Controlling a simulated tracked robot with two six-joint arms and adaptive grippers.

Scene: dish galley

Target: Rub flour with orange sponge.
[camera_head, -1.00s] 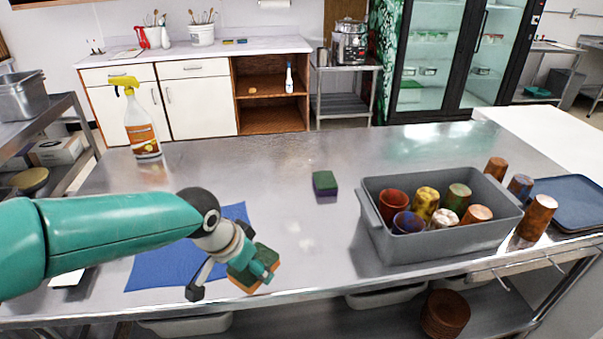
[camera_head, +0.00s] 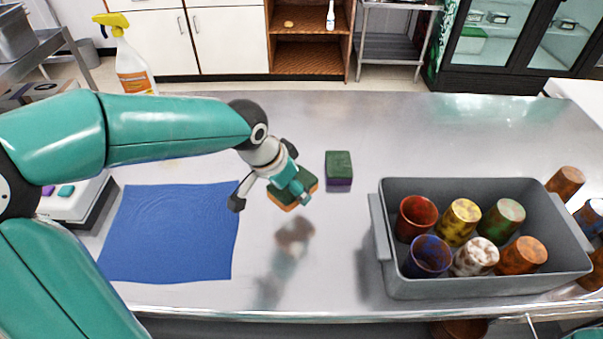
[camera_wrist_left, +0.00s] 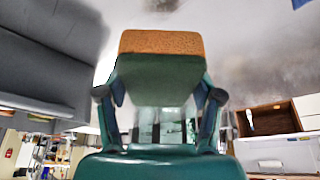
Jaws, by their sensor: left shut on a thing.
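The orange sponge (camera_head: 309,185) has a green top layer and an orange lower layer. My left gripper (camera_head: 270,196) is shut on it, and the fingers partly cover it. It is held above the metal table, with its reflection below it. In the left wrist view, the sponge (camera_wrist_left: 160,43) sits between the two fingers, orange face outward. I cannot clearly make out flour on the table now; the reflection and glare blur the surface there.
A green and purple sponge (camera_head: 339,168) lies just behind the held one. A blue cloth (camera_head: 175,240) lies at the left. A grey bin (camera_head: 490,288) with several cups stands at the right. A spray bottle (camera_head: 131,70) stands at the back left.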

